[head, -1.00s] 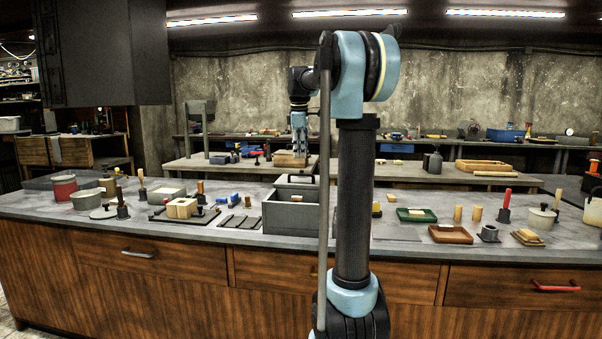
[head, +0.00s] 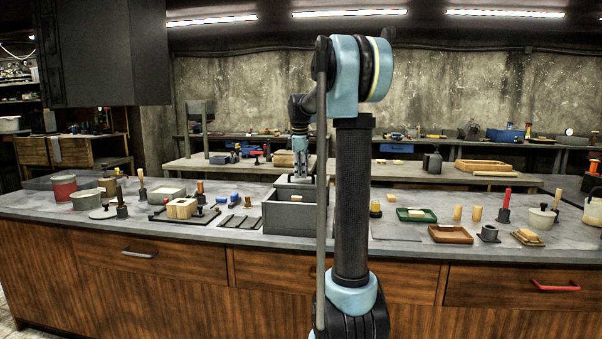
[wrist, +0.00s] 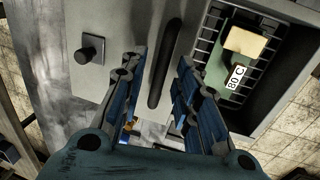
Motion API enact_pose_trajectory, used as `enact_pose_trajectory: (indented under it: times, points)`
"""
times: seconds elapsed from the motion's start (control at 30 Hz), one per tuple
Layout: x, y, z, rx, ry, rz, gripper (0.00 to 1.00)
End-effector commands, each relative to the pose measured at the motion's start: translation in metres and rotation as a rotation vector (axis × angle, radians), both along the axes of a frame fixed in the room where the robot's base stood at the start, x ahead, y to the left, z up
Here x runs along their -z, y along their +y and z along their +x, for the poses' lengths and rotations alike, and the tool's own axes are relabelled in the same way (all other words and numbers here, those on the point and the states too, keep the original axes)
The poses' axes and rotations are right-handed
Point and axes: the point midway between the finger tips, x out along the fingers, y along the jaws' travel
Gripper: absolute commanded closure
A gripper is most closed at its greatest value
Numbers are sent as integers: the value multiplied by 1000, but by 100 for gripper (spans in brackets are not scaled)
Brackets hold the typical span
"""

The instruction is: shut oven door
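The oven is a grey box (head: 290,218) on the near bench, partly hidden behind my arm. In the wrist view its interior (wrist: 225,60) is open on the right, with a wire rack, a green tray (wrist: 217,76), a pale block (wrist: 246,42) and an "80 C" label. The grey door panel (wrist: 115,20) carries a long dark bar handle (wrist: 165,65) and a square knob (wrist: 90,48). My gripper (wrist: 160,70) is open, its blue-padded fingers on either side of the handle; contact cannot be told. In the head view my gripper (head: 298,177) is low over the oven.
Left of the oven are a dark rack (head: 240,222), wooden blocks (head: 182,208) and small tools. Right of my arm are a green tray (head: 416,215), a brown tray (head: 450,234) and several pegs. A second table stands behind.

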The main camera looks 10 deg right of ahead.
Motion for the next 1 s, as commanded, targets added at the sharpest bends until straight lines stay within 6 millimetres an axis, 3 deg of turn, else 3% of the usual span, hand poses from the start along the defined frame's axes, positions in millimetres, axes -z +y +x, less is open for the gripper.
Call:
enact_pose_trajectory:
  times: [0.03, 0.1, 0.37, 0.53, 1.0]
  points:
    - [0, 0, 0, 0, 0, 0, 87]
    - [0, 0, 0, 0, 0, 0, 100]
    - [0, 1, -1, 0, -1, 0, 100]
    - [0, 5, -13, -2, 0, 1, 100]
    - [0, 34, -102, -4, 0, 0, 100]
